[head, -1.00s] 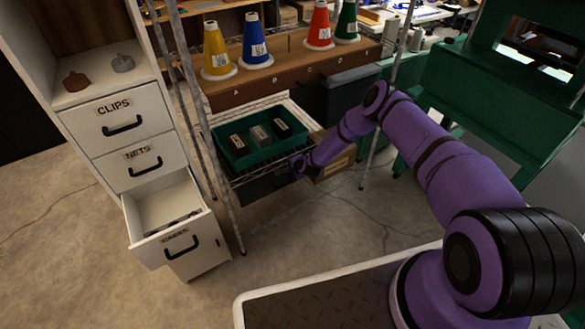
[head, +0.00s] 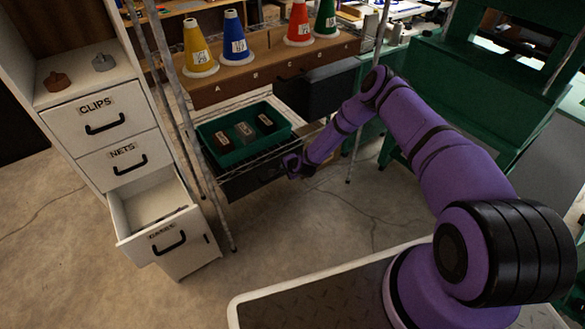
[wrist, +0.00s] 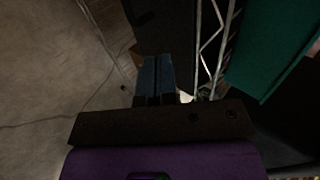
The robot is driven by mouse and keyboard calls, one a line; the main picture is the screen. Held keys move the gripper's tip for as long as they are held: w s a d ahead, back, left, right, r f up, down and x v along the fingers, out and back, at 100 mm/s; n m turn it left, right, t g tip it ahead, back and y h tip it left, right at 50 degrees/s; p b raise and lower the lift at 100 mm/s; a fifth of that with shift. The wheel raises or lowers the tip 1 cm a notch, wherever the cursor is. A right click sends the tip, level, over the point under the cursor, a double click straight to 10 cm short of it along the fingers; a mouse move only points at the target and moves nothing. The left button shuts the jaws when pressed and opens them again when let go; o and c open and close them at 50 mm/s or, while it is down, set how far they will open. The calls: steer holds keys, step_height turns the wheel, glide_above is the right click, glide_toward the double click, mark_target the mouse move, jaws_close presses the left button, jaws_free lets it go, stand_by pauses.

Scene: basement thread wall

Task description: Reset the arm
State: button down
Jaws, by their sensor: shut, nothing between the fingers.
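My purple arm reaches forward from the right in the head view. My gripper (head: 293,165) is at its far end, beside the front right corner of the wire shelf. The wrist view shows the two dark fingers of my gripper (wrist: 155,62) side by side and closed together, with nothing between them. The tray's green side also shows at the upper right of the wrist view.
A white cabinet (head: 70,108) stands at left, its bottom drawer (head: 150,200) pulled open. Metal posts (head: 200,150) of the rack stand between cabinet and tray. Cones in several colours (head: 233,40) stand on the brown shelf above. A green bench (head: 455,95) is at right. Open floor lies in front.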

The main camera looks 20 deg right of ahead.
steer(key=v, duration=0.6)
steer(key=shift+s, duration=0.15)
step_height(320, 180, up, 26)
steer(key=w+d+n+g, duration=0.2)
steer(key=n, duration=0.4)
steer(key=s+d+r+n+h, duration=0.15)
steer(key=s+r, duration=0.25)
steer(key=r, duration=0.7)
steer(key=s+d+r+n, duration=0.1)
steer(key=s+r+n, duration=0.3)
steer(key=r, duration=0.7)
steer(key=s+d+r+n+g+h, duration=0.1)
steer(key=s+r+h, duration=0.1)
steer(key=s+r, duration=1.55)
steer(key=s+d+r+n, duration=0.1)
steer(key=s+n, duration=0.1)
steer(key=s, duration=1.9)
steer(key=shift+s+d+r+g, duration=0.3)
steer(key=shift+s+g, duration=0.1)
